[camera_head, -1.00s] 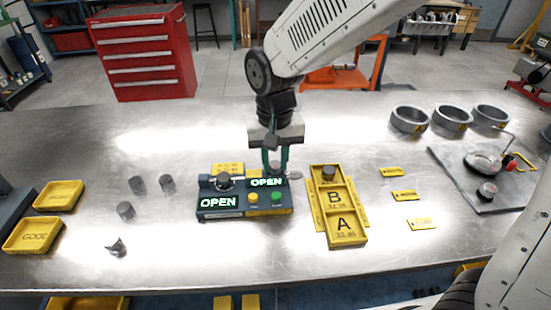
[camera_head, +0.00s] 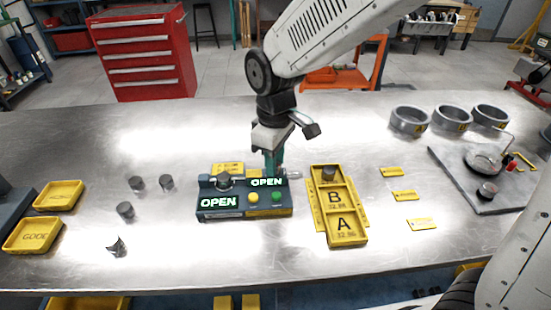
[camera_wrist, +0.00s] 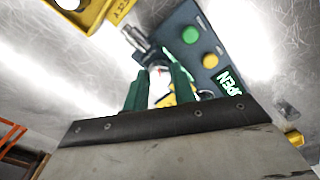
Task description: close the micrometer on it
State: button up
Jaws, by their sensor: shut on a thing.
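The micrometer is a dark teal bench unit (camera_head: 240,203) with two green displays that both read OPEN, plus a yellow and a green button. A dark grey cylinder (camera_head: 223,180) stands at its left end. The silver thimble (camera_head: 292,175) sticks out at its back right.
A yellow A/B tray (camera_head: 343,238) with a grey cylinder in its back slot stands just right. Loose cylinders (camera_head: 126,210) and a broken piece (camera_head: 117,247) lie left, near two yellow bins (camera_head: 34,234). Yellow tags (camera_head: 404,196) and grey rings (camera_head: 409,121) lie right.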

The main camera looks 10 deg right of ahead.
jog(key=n, duration=0.4)
jog(key=shift+n, duration=1.9)
jog(key=shift+r, duration=0.1)
jog(key=o, duration=1)
notch_tip(320, 180, up, 8)
jog(key=shift+f, duration=0.15)
